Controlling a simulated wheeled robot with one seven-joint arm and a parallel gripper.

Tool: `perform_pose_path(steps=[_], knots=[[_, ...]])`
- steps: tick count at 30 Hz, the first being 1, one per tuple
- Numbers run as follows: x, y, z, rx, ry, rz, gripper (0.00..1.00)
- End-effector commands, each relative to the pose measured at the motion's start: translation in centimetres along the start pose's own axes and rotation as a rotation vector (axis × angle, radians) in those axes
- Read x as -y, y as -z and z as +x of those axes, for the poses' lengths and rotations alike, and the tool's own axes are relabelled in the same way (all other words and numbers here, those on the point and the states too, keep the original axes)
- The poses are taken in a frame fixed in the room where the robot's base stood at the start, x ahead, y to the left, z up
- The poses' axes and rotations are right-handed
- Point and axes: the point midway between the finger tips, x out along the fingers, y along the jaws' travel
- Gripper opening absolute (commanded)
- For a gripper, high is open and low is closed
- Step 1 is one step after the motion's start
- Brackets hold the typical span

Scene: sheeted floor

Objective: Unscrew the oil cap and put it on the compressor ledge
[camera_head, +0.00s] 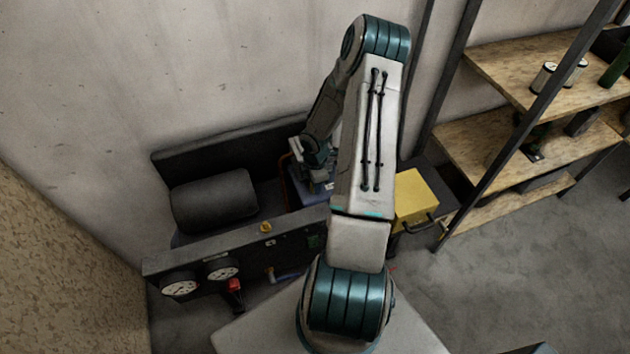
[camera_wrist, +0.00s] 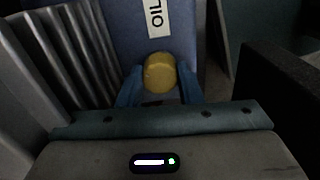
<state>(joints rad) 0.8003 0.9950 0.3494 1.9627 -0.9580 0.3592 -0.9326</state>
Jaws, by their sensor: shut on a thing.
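The yellow round oil cap (camera_wrist: 160,72) is in the wrist view, in front of a blue surface (camera_wrist: 182,45) with a white label reading "OIL" (camera_wrist: 156,18). My gripper (camera_wrist: 159,88) has its two blue fingers on either side of the cap and is shut on it. I cannot tell whether the cap is still threaded on. In the head view my gripper (camera_head: 318,180) is partly hidden behind my arm, over the blue part of the compressor (camera_head: 300,190). The cap is hidden there. Which part is the ledge is unclear; a dark front panel (camera_head: 190,258) runs along the compressor.
A dark cylinder (camera_head: 215,200) lies left of my gripper. Two gauges (camera_head: 180,288) and a red-handled valve (camera_head: 234,287) are at the front. A yellow box (camera_head: 414,198) stands right of my arm. Wooden shelves (camera_head: 490,140) are at the right.

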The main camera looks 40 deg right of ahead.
Motion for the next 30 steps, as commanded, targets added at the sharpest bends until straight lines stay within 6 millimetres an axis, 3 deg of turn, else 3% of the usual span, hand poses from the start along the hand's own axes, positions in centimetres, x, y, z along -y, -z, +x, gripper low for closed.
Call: perform_pose_path(steps=[13, 18, 24, 25, 27, 30], knots=[[-0.01, 0.06, -0.34, -0.003, -0.001, -0.618, 0.08], [-0.03, 0.04, -0.08, -0.002, -0.002, -0.717, 0.08], [-0.03, 0.00, 0.03, -0.001, -0.002, -0.719, 0.08], [-0.03, 0.00, 0.03, -0.001, -0.002, -0.718, 0.38], [-0.02, -0.01, 0.03, -0.001, -0.001, -0.718, 0.57], [-0.01, -0.03, 0.03, -0.001, -0.001, -0.717, 0.57]])
